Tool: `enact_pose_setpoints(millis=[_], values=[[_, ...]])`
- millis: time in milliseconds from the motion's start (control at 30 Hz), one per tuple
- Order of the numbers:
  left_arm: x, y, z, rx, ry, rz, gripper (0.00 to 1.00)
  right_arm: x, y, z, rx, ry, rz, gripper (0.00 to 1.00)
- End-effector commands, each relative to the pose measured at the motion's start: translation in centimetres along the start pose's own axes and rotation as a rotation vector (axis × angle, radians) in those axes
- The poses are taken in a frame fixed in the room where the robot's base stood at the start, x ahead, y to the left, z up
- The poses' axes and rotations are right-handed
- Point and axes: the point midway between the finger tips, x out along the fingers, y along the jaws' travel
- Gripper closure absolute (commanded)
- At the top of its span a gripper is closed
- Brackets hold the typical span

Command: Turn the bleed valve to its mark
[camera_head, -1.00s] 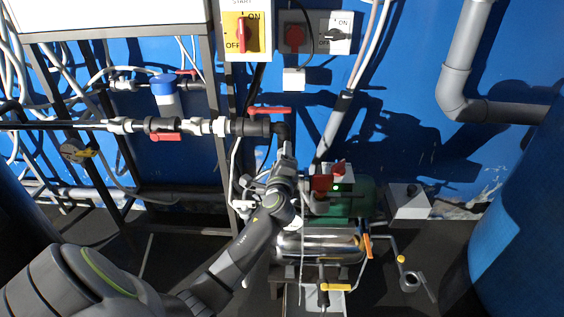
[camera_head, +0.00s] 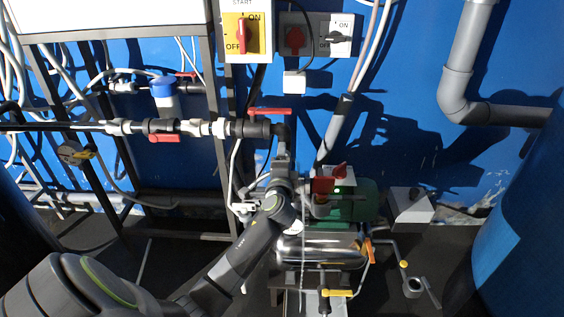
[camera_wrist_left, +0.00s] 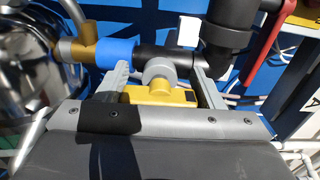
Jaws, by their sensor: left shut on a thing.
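In the left wrist view, a yellow valve handle (camera_wrist_left: 160,95) with a grey round hub (camera_wrist_left: 159,72) sits between the two fingers of my left gripper (camera_wrist_left: 165,80); I take it as the bleed valve. The fingers are shut on it. The hub hangs below a black pipe fitting, next to a blue collar (camera_wrist_left: 117,52) and a brass fitting (camera_wrist_left: 82,48). In the head view my left gripper (camera_head: 283,152) is up under the end of the horizontal pipe, and my wrist hides the handle. I cannot make out a mark. My right gripper is in neither view.
A red lever (camera_head: 270,111) sits above the black pipe end, close to the gripper. A green compressor (camera_head: 350,208) with a steel tank (camera_head: 322,250) stands below to the right. A blue tank (camera_head: 520,220) stands at the right.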

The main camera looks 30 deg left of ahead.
Motion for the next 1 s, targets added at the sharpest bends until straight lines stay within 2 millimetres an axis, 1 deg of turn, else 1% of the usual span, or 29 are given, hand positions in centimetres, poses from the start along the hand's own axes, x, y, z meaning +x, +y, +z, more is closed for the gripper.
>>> enact_pose_setpoints(millis=[200, 233, 400, 667, 767, 867, 967, 1000], values=[[-0.1, 0.2, 0.0, -0.004, 0.000, 0.005, 0.61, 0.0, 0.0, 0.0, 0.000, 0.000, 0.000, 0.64], [-0.1, 0.2, 0.0, -0.004, 0.000, 0.005, 0.37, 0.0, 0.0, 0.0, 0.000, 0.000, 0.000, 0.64], [0.0, 0.2, 0.0, -0.003, 0.000, 0.004, 0.16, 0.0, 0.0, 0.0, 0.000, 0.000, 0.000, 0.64], [-0.1, 0.1, 0.0, -0.002, 0.000, 0.002, 0.16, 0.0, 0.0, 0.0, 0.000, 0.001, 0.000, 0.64], [-0.5, 0.1, 0.0, -0.002, 0.001, 0.002, 0.16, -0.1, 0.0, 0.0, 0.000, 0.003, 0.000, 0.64], [-1.7, 0.1, -0.1, -0.004, 0.001, 0.003, 0.16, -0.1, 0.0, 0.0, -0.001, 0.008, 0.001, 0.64], [-3.5, 0.1, 0.0, -0.005, 0.001, 0.005, 0.16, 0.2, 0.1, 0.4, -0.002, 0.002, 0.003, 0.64], [-4.5, 0.2, -0.1, -0.006, 0.001, 0.006, 0.16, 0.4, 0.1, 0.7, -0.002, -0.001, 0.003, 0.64]])
